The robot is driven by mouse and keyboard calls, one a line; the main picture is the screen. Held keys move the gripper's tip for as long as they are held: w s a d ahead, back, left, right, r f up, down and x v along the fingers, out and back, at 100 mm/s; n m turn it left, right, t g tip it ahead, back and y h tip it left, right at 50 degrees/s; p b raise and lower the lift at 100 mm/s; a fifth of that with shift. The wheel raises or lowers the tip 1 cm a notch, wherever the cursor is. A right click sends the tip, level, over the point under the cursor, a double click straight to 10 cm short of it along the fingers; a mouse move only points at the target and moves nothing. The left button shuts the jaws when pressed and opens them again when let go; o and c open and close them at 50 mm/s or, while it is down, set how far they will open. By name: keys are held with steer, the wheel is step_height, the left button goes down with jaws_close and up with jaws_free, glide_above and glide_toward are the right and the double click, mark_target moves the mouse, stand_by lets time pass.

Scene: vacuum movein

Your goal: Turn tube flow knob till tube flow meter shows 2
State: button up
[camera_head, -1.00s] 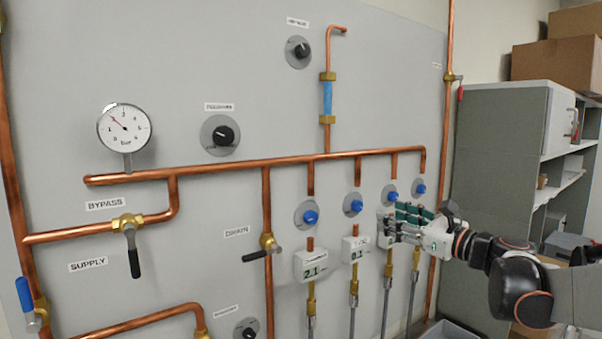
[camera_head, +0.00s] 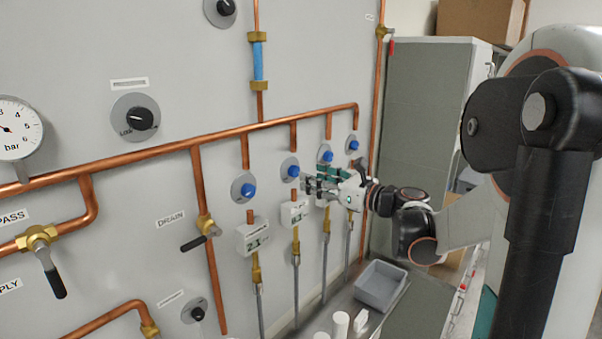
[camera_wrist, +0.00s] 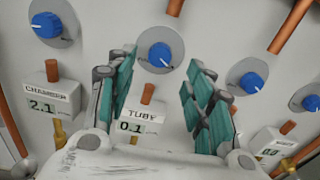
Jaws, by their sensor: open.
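The tube flow knob is a blue knob on a grey round plate, second from left in its row (camera_head: 292,170); it also shows in the wrist view (camera_wrist: 160,54). Below it, the white meter labelled TUBE (camera_wrist: 137,128) reads 0.1 in the wrist view; the same meter shows in the head view (camera_head: 290,215). My gripper (camera_head: 306,182) is open and empty, close to the panel just right of the tube knob. In the wrist view its green-padded fingers (camera_wrist: 160,68) frame the knob from left and right. Whether they touch it I cannot tell.
The CHAMBER knob (camera_wrist: 47,25) and its meter (camera_wrist: 52,104), reading 2.1, are to the left. Another blue knob (camera_wrist: 247,78) is close to the right finger. A copper pipe (camera_head: 180,146) runs above the knobs. A grey bin (camera_head: 382,285) stands on the shelf below.

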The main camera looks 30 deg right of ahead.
mark_target(297, 172)
steer(key=shift+x, duration=2.7)
steer(key=shift+c, duration=0.6)
steer(key=c, duration=0.9)
